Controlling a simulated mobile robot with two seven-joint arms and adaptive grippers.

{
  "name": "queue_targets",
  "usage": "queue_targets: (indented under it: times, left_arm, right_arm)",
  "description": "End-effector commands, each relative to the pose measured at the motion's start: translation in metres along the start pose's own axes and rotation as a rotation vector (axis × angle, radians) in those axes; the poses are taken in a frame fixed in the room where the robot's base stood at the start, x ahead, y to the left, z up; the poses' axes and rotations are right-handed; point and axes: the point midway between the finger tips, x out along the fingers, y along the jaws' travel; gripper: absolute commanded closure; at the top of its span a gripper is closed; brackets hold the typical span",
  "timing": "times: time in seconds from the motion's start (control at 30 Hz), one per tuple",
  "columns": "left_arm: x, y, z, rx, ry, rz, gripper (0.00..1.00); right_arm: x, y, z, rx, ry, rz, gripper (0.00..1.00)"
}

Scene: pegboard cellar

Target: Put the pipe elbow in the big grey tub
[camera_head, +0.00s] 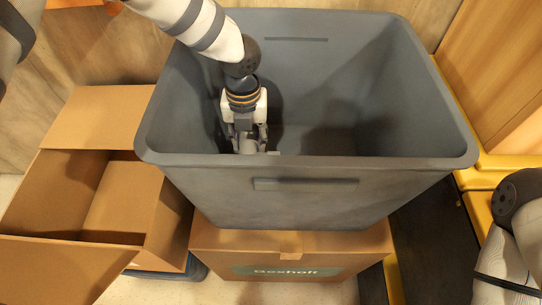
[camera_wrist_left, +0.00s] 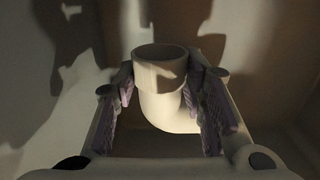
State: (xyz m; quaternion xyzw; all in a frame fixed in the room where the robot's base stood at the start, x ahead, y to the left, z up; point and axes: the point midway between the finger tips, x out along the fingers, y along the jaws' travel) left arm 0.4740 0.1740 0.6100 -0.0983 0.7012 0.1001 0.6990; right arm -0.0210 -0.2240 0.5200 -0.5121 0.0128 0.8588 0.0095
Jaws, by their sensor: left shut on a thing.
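The big grey tub (camera_head: 310,190) stands in the middle of the head view, open at the top. My left arm reaches over its back left rim, and my left gripper (camera_head: 250,145) points down inside the tub. In the left wrist view the pipe elbow (camera_wrist_left: 162,80) is pale and sits between the fingers of my left gripper (camera_wrist_left: 165,92), which are shut on it. In the head view the elbow is mostly hidden by the gripper and the tub's front rim. My right gripper is out of view; only part of my right arm shows at the lower right.
An open cardboard box (camera_head: 110,117) stands left of the tub. A closed cardboard box (camera_head: 345,258) with a green label is at the tub's front underside. Yellow framing (camera_head: 485,180) and a wooden panel (camera_head: 505,70) are at the right. The tub's right inside looks empty.

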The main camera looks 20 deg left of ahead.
Motion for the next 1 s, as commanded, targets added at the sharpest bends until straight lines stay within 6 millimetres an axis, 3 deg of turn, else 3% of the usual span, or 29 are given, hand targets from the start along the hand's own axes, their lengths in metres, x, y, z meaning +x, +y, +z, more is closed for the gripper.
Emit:
queue_targets:
  times: [0.33,0.7,0.73,0.8,1.0]
  left_arm:
    - [0.055,0.000,0.000,0.000,0.001,0.001,0.90]
    - [0.060,0.000,0.001,0.000,-0.001,0.000,0.90]
    - [0.059,0.000,0.001,0.000,-0.002,-0.001,0.55]
    - [0.059,0.000,0.001,0.000,-0.002,-0.001,0.42]
    - [0.059,0.000,0.001,-0.001,-0.002,0.000,0.42]
  right_arm:
    - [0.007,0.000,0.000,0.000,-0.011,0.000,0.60]
    - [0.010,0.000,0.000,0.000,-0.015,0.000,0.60]
    - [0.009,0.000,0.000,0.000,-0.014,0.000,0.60]
    - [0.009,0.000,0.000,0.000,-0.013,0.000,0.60]
    - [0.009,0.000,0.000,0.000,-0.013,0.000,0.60]
